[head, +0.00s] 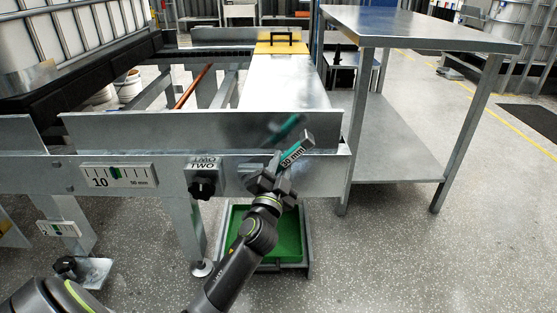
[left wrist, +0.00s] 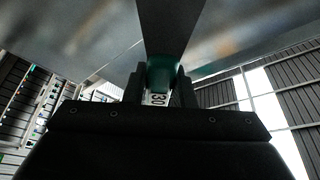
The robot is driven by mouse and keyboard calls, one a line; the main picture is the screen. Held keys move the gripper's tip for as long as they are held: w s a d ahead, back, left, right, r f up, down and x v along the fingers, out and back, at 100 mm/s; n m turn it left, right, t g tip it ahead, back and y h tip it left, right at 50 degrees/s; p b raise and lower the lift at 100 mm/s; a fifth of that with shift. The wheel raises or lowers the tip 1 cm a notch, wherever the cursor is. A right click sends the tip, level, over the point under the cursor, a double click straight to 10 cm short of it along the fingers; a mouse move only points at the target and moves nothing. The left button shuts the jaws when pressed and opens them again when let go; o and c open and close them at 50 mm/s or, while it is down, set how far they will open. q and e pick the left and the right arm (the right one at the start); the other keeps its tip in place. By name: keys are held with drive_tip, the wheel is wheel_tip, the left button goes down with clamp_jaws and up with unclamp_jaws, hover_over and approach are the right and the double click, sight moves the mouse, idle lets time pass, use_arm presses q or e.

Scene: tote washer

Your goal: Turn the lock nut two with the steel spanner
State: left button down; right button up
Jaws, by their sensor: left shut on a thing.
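The steel spanner (head: 293,157) has a "30 mm" label and is in my left gripper (head: 272,184), slanting up to the right in front of the metal frame. In the left wrist view, the spanner (left wrist: 158,98) shows its "30" label and a teal part between the fingers of my left gripper (left wrist: 160,88). The lock nut two (head: 203,187) is a dark nut below a plate marked "TWO". It is left of my left gripper, and the spanner is apart from it. My right gripper is not in view.
A scale plate (head: 119,175) marked "10" and "50 mm" is on the frame at left. A green tray (head: 287,232) lies on the floor below my gripper. A metal table (head: 420,28) stands at right. A yellow piece with a black handle (head: 284,46) sits at the back.

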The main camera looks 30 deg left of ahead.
use_arm(q)
drive_tip(key=shift+w+d+f+m+h+p, duration=0.15)
drive_tip(key=shift+d+f+m+h+p, duration=0.2)
drive_tip(key=shift+m+p, duration=0.3)
drive_tip(key=shift+w+d+f+m+h+p, duration=0.15)
drive_tip(key=shift+d+f+m+h+p, duration=0.1)
drive_tip(key=shift+m+p, duration=0.15)
drive_tip(key=shift+f, duration=0.1)
drive_tip(key=shift+w+d+f+m+g+h+p, duration=0.2)
drive_tip(key=shift+f+m+p, duration=0.25)
drive_tip(key=shift+m, duration=0.15)
drive_tip(key=shift+w+d+f+m+g+h+p, duration=0.1)
drive_tip(key=shift+d+f+m+g+h+p, duration=0.1)
drive_tip(key=shift+f+m+p, duration=0.3)
drive_tip(key=shift+r, duration=0.1)
